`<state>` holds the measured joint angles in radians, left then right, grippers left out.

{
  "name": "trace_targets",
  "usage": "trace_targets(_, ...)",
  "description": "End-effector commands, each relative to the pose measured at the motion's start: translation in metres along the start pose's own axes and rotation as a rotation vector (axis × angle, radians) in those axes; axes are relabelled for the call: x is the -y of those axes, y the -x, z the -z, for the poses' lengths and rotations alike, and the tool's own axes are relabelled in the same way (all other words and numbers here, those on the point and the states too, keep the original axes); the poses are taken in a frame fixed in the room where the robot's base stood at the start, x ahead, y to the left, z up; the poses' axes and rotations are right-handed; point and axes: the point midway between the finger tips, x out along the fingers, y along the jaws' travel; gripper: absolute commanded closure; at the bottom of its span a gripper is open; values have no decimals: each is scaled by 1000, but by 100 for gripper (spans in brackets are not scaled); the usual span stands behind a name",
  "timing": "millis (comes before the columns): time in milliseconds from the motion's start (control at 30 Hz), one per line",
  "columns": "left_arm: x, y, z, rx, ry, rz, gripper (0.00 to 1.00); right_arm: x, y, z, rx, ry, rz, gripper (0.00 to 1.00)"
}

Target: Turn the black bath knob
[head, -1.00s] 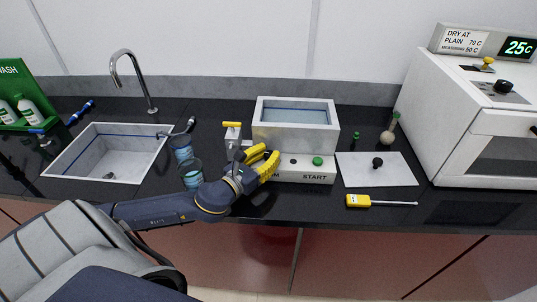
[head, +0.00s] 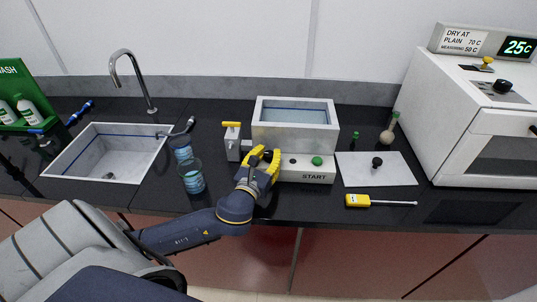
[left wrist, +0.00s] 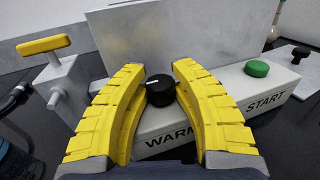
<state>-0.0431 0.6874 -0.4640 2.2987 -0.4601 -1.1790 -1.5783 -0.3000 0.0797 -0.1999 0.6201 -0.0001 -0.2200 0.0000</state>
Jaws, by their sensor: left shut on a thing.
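The black bath knob (left wrist: 161,91) sits on the white front panel (left wrist: 225,105) of the water bath, above the lettering "WARM". A light pointer mark shows on the knob's upper left. My left gripper (head: 262,156) is at the left of the panel. In the left wrist view its yellow fingers (left wrist: 160,88) stand on either side of the knob and are shut on it. The grey bath (head: 296,136) holds water and stands behind the panel. My right gripper is in neither view.
A green START button (head: 317,161) sits right of the knob.

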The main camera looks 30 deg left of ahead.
Motion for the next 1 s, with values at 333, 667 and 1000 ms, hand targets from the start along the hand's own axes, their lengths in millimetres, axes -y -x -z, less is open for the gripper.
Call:
trace_targets(333,-1,-1,-1,2,-1,-2,64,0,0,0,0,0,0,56)
trace_targets(667,0,0,0,1,0,-1,49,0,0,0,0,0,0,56)
trace_targets(1000,0,26,1,-2,1,0,49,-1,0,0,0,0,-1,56)
